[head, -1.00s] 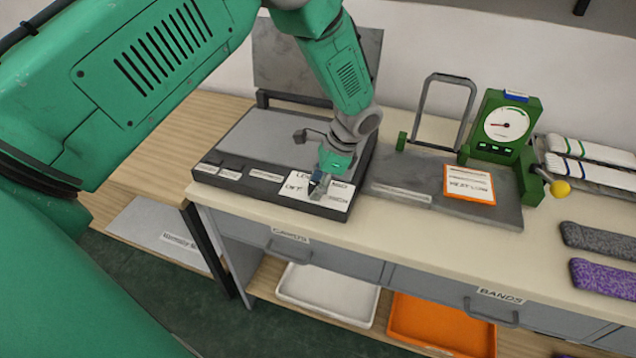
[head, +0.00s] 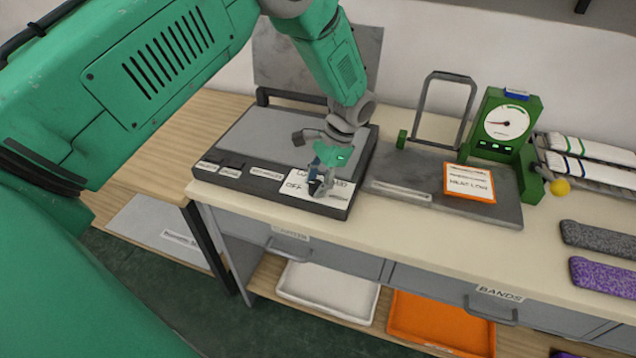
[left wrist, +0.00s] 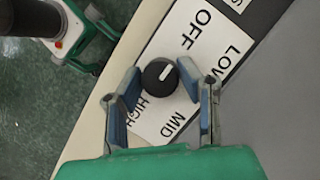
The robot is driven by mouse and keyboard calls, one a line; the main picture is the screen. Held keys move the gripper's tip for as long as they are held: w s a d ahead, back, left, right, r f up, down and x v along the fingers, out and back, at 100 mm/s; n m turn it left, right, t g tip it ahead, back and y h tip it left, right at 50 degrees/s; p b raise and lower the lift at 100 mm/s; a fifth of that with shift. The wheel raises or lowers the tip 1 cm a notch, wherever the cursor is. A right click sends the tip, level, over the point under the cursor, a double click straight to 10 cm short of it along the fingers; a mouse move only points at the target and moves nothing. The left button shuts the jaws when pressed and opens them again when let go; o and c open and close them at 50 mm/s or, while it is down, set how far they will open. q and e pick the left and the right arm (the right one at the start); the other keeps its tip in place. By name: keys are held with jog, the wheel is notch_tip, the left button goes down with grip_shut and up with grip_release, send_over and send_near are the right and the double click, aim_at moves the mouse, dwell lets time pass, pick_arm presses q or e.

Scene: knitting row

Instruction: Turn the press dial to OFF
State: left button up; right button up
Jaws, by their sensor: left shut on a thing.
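The press (head: 265,145) stands on the counter with its lid up. Its black dial (left wrist: 158,78) sits on a white label plate (left wrist: 215,35) marked OFF, LOW, MID and HIGH. The white pointer line on the dial slants to the upper right in the left wrist view, roughly between OFF and LOW. My left gripper (head: 320,186) reaches down over the plate at the press's front right corner. It is shut on the dial, with one blue-padded finger on each side. In the head view the fingers mostly hide the dial. My right gripper is not in view.
Right of the press stands a green device with a gauge (head: 505,122) and a grey base with an orange-edged card (head: 470,182). A white tray (head: 328,290) and an orange tray (head: 440,322) sit below.

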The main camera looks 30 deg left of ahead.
pick_arm(q)
jog(key=shift+s+f, duration=0.2)
jog(key=o, duration=1.1)
jog(key=shift+o, duration=0.2)
jog(key=shift+w+a, duration=0.1)
jog(key=shift+a, duration=0.05)
jog(key=shift+r, duration=0.15)
jog(key=shift+w+r, duration=0.2)
jog(key=shift+r, duration=0.1)
jog(key=v, duration=1.1)
